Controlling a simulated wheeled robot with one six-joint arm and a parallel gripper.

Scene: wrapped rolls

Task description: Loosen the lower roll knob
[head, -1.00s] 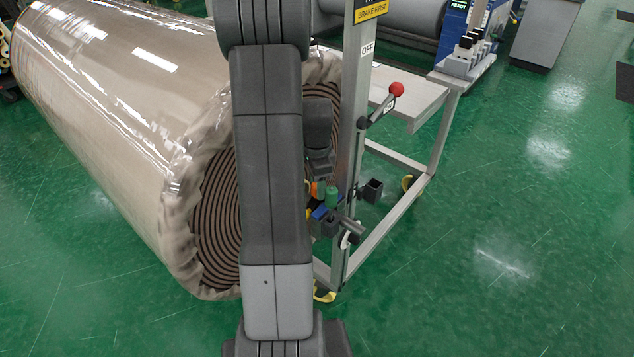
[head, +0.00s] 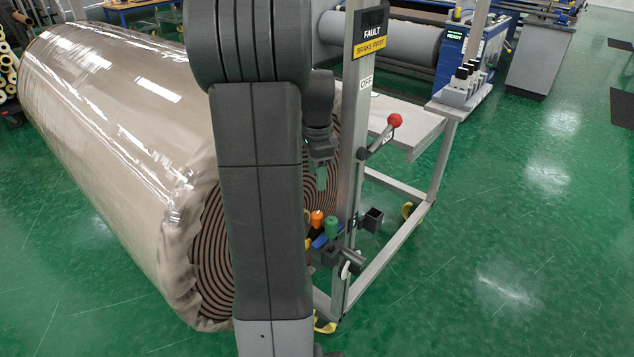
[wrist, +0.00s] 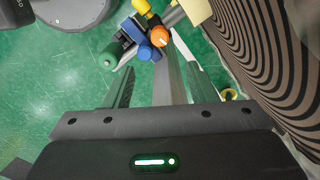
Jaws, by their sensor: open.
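A cluster of coloured knobs sits low on the metal post (head: 352,150), beside the roll's end. In the head view I see an orange knob (head: 317,217), a green knob (head: 332,227) and a blue part (head: 320,241). The wrist view shows the orange knob (wrist: 160,37) with a pale mark, a blue knob (wrist: 145,53), a green knob (wrist: 108,60) and a yellow one (wrist: 141,6). No label tells which is the lower roll knob. My gripper (head: 321,178) is open and empty, above the cluster; its fingers (wrist: 160,80) point toward it without touching.
The large wrapped roll (head: 110,120) lies left, its spiral end (wrist: 262,60) close to my gripper. A red-ball lever (head: 394,120) sticks out from the post. A metal frame table (head: 425,125) stands behind. The green floor (head: 530,240) is clear to the right.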

